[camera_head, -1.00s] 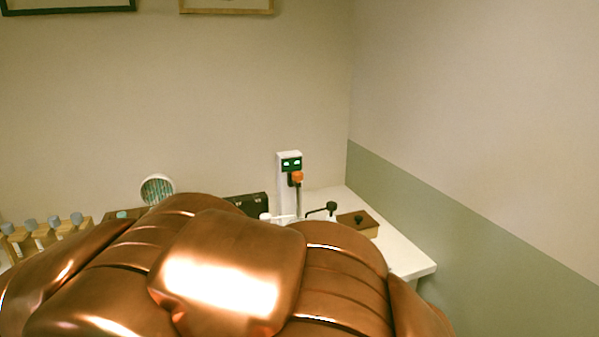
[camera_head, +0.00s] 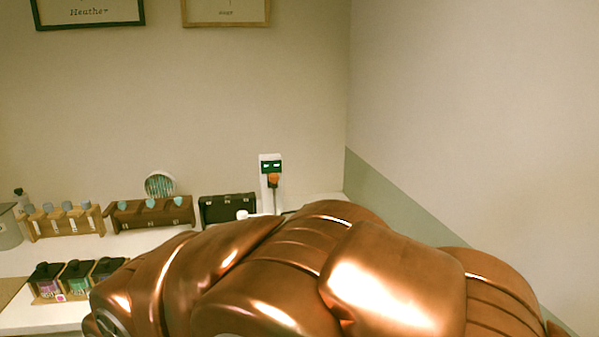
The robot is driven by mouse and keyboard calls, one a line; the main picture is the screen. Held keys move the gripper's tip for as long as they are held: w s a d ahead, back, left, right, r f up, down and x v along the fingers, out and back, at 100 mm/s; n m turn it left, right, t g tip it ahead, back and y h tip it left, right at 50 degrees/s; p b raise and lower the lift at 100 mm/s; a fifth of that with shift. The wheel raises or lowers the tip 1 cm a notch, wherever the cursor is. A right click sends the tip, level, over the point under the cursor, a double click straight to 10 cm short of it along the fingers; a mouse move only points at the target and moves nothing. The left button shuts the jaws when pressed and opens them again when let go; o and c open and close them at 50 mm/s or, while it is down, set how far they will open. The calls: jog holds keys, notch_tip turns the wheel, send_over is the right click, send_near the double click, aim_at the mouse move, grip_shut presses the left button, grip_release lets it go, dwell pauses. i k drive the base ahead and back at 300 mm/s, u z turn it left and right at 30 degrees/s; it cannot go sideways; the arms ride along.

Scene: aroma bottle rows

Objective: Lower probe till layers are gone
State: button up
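A white upright device (camera_head: 265,163) with a dark green display stands against the back wall. It carries an orange part (camera_head: 273,180), which may be the probe's holder or handle; I cannot tell. The lower part of the device, and any vessel with layers under it, is hidden behind my copper-coloured arm. My gripper is not visible in this view.
The white counter (camera_head: 130,243) holds a wooden rack with grey-topped bottles (camera_head: 62,222), a brown rack with teal tops (camera_head: 150,213), a dark box (camera_head: 228,208), a round striped disc (camera_head: 159,184) and several black-lidded jars (camera_head: 78,278). A grey container (camera_head: 9,228) is at far left.

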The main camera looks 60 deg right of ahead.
aim_at(272, 178)
jog(key=z, duration=0.95)
jog(key=i, duration=0.15)
